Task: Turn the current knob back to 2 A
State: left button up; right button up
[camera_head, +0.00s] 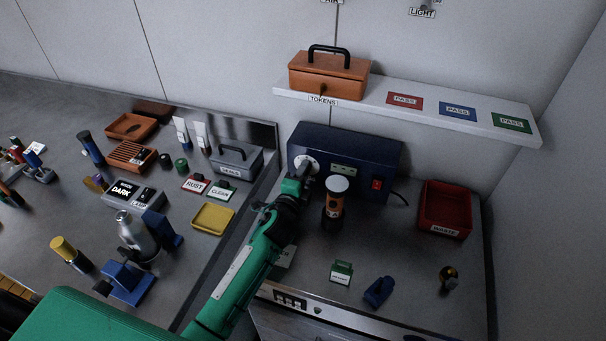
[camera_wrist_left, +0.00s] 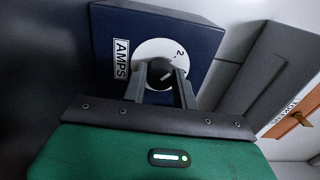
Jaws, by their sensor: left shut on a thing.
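The dark blue power box (camera_head: 365,152) stands against the back wall, with a red switch (camera_head: 377,184) on its front. In the left wrist view its face (camera_wrist_left: 110,20) carries an AMPS label (camera_wrist_left: 122,60) and a white dial (camera_wrist_left: 163,52) with a figure 2. The black current knob (camera_wrist_left: 160,73) sits at the dial's middle. My left gripper (camera_wrist_left: 160,88) is shut on the knob, one finger on each side. In the head view my left gripper (camera_head: 300,178) reaches the dial (camera_head: 306,163) and partly covers it. My right gripper is not in view.
A red WASTE bin (camera_head: 445,210) is at the right. A shelf (camera_head: 450,118) with an orange toolbox (camera_head: 328,75) hangs above. Small items lie in front on the bench.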

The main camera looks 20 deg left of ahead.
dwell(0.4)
pick_arm(q)
jog(key=o, duration=1)
jog(key=shift+c, duration=0.2)
jog(key=shift+s, duration=0.1)
jog(key=s+b, duration=0.1)
jog(key=s, duration=0.6)
jog(key=s+b, duration=0.2)
jog(key=s, duration=0.4)
jog(key=shift+s+a, duration=0.2)
jog(key=shift+s, duration=0.15)
jog(key=shift+s+f, duration=0.1)
